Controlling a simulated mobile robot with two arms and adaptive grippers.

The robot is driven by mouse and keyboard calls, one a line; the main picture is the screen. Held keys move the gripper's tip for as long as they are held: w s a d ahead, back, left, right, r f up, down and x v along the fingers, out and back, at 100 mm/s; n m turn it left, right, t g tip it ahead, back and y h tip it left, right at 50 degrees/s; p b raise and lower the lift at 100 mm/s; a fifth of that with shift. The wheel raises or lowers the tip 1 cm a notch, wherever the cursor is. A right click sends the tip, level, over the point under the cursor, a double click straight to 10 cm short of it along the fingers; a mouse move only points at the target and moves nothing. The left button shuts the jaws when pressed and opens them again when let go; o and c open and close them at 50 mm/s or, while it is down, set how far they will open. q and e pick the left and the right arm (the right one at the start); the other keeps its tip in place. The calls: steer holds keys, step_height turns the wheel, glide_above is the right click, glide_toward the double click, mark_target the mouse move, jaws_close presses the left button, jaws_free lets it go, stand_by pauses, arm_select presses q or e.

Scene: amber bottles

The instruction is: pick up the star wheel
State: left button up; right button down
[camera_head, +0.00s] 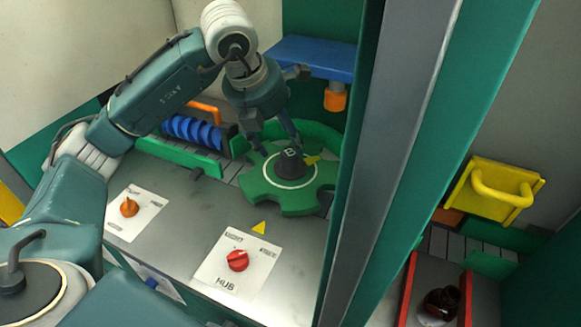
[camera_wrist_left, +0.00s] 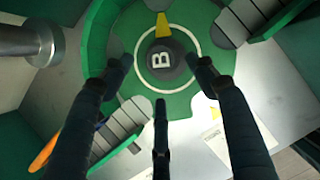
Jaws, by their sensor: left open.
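The green star wheel (camera_head: 263,190) lies flat on the machine deck in the head view, with a dark hub knob marked B (camera_head: 291,163) at its centre inside a white ring. The wheel also shows in the left wrist view (camera_wrist_left: 188,105), with the hub (camera_wrist_left: 166,66) near the upper middle. My left gripper (camera_head: 277,148) is above the wheel at the hub. Its dark fingers (camera_wrist_left: 164,75) are open and spread around the hub in the wrist view. Nothing is held between them. Whether the fingers touch the hub cannot be told. My right gripper is not in view.
A green curved guide (camera_head: 316,135) stands behind the wheel, and a blue screw (camera_head: 192,131) lies to its left. A red knob (camera_head: 237,260) and an orange knob (camera_head: 129,207) are on the front deck. A grey and green post (camera_head: 388,160) rises to the right. A yellow handle (camera_head: 503,190) is beyond it.

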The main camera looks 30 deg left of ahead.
mark_target(289, 153)
arm_select(q)
steer(key=x, duration=0.1)
steer(key=p+x, duration=0.1)
steer(key=x, duration=0.1)
steer(key=p+x, duration=0.1)
steer(key=shift+w+d+f, duration=0.1)
steer(key=shift+d, duration=0.2)
steer(key=shift+w+f, duration=0.2)
steer(key=shift+f, duration=0.45)
steer(key=c, duration=1.4)
steer(key=shift+w+r, duration=0.1)
steer(key=shift+r, duration=0.15)
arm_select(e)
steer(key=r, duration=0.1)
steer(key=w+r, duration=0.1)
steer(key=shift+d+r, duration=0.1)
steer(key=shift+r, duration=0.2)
